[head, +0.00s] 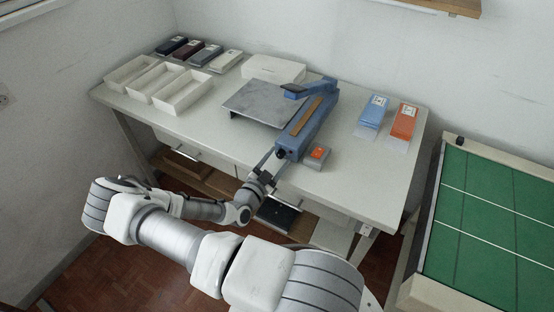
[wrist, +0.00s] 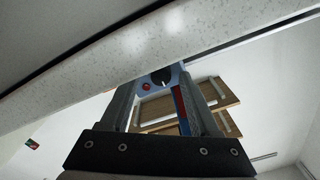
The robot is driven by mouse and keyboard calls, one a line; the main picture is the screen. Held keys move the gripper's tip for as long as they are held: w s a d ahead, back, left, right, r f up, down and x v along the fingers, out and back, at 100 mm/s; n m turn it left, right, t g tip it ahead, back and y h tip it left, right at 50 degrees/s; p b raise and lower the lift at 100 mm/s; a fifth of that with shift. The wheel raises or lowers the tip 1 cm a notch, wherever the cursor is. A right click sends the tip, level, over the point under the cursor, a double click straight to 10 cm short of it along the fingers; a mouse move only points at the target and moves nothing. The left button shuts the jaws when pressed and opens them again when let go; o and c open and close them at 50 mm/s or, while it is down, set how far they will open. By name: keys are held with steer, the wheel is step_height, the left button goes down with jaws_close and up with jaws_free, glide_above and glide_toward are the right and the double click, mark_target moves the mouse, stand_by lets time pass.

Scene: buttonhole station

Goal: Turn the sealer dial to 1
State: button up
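The blue sealer (head: 303,130) stands on the table with its front end near the front edge. Its black dial (wrist: 161,76) shows in the wrist view on the blue front face, beside a red round button or lamp (wrist: 146,87). A pale mark shows on the dial, but I cannot read its numbers. My gripper (head: 269,162) is at the front end of the sealer. In the wrist view its two fingers are apart, one on each side of the dial, with nothing between them. I cannot tell whether they touch the dial.
An orange-topped grey box (head: 316,156) stands close right of the sealer front. A grey plate (head: 262,103) lies left of it. White trays (head: 180,92) are at the left, blue packets (head: 374,112) and orange packets (head: 403,122) at the right. The table edge (wrist: 100,78) is close to my gripper.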

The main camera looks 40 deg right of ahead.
steer(key=v, duration=1.7)
steer(key=shift+a+b, duration=0.25)
steer(key=shift+b, duration=0.1)
steer(key=s+a+r+n+y, duration=0.3)
steer(key=s+r+n+y, duration=0.1)
steer(key=r, duration=0.7)
steer(key=s+a+r+n+g+y, duration=0.1)
steer(key=s+a+r+n+y, duration=0.3)
steer(key=r+n+y, duration=0.3)
steer(key=s+a+r+n+y, duration=0.3)
steer(key=r+n, duration=0.5)
steer(key=r, duration=0.8)
steer(key=shift+s+a+r+y, duration=0.2)
steer(key=shift+s+y, duration=0.25)
steer(key=shift+y, duration=0.85)
